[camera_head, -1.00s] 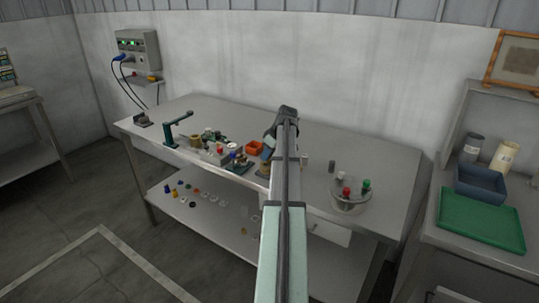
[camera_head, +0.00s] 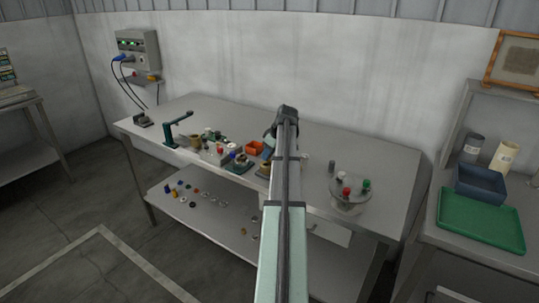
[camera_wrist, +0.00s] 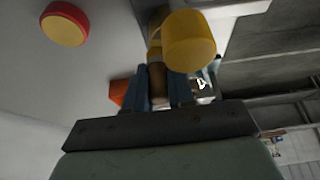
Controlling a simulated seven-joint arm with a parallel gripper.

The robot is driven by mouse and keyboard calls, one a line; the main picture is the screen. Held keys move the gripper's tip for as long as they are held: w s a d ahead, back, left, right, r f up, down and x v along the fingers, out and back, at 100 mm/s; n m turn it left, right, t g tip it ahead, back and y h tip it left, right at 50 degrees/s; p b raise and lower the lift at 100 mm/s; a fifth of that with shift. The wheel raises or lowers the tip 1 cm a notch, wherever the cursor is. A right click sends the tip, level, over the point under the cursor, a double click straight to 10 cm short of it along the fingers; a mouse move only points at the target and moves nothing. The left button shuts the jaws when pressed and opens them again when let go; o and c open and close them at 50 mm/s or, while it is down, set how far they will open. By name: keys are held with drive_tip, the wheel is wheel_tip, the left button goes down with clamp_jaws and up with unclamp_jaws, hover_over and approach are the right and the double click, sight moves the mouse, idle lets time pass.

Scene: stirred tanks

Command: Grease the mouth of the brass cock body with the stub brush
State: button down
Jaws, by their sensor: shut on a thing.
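My gripper is low over the bench, and its fingers (camera_wrist: 160,88) are shut on a brown handle, which I take for the stub brush (camera_wrist: 158,82). Past the fingers, the brush has a yellowish collar. A yellow, brass-like cylinder (camera_wrist: 188,42) stands close beside the brush's far end in the wrist view. It may be the brass cock body; I cannot tell whether they touch. In the head view my arm hides most of this, with a brassy piece (camera_head: 264,171) showing at the arm's left edge.
A red round piece with a yellow face (camera_wrist: 65,24) lies apart in the wrist view. A round stand (camera_head: 349,190) with coloured knobs is on the right. The back right is clear.

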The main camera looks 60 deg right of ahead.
drive_tip(key=shift+s+a+f, duration=0.1)
drive_tip(key=shift+s+a, duration=0.15)
drive_tip(key=shift+a, duration=0.05)
drive_tip(key=shift+s+d, duration=0.1)
drive_tip(key=shift+s, duration=0.1)
drive_tip(key=shift+d, duration=0.3)
drive_tip(key=shift+w, duration=0.3)
drive_tip(key=shift+w+a, duration=0.15)
drive_tip(key=shift+a, duration=0.2)
drive_tip(key=shift+s, duration=0.2)
drive_tip(key=shift+d, duration=0.2)
